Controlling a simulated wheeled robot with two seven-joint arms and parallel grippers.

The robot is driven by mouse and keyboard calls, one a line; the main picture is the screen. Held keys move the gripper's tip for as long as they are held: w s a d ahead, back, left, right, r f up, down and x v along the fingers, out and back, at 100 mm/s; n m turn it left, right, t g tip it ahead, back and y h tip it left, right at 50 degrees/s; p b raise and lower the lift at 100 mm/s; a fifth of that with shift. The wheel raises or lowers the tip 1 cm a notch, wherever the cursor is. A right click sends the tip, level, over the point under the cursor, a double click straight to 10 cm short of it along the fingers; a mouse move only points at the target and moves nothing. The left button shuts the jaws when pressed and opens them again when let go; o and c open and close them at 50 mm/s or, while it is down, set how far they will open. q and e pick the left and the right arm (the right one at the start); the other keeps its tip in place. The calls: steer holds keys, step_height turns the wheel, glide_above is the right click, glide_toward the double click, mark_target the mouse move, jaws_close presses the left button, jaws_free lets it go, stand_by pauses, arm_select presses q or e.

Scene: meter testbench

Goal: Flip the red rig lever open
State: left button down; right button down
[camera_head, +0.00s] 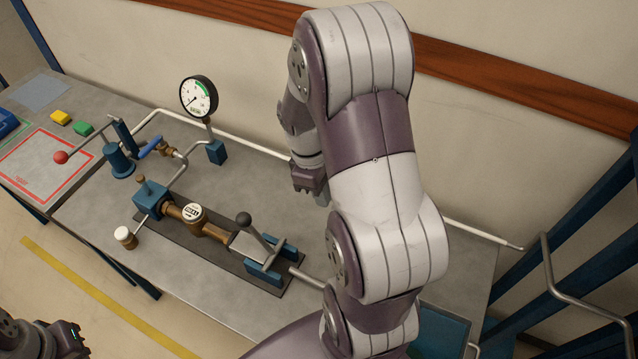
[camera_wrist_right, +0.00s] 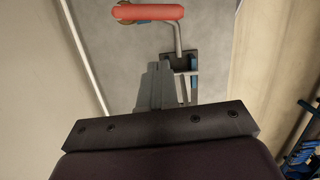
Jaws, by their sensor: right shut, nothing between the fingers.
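The red lever (camera_wrist_right: 150,12) shows at the top of the right wrist view, its bar lying across the picture with a brass-coloured part at its left end. A grey bent rod (camera_wrist_right: 178,38) runs down from beside it to a dark base. My right gripper (camera_wrist_right: 158,68) is shut and empty, below the lever in the picture and apart from it. In the head view my right gripper (camera_head: 321,195) hangs over the back of the bench, and my right arm hides the red lever there. My left gripper (camera_head: 70,342) is at the bottom left, away from the bench; its fingers are unclear.
On the bench (camera_head: 190,290) stand a pressure gauge (camera_head: 199,97), a blue-handled valve (camera_head: 150,148), a blue pump with a red-knobbed handle (camera_head: 61,157) and a meter clamp with a black-knobbed lever (camera_head: 244,219). A white pipe (camera_head: 250,143) runs along the back near the wall.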

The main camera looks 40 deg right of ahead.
arm_select(q)
steer(key=shift+s+f, duration=0.35)
steer(key=shift+s, duration=0.05)
arm_select(e)
step_height(320, 180, up, 4)
steer(key=shift+f, duration=0.25)
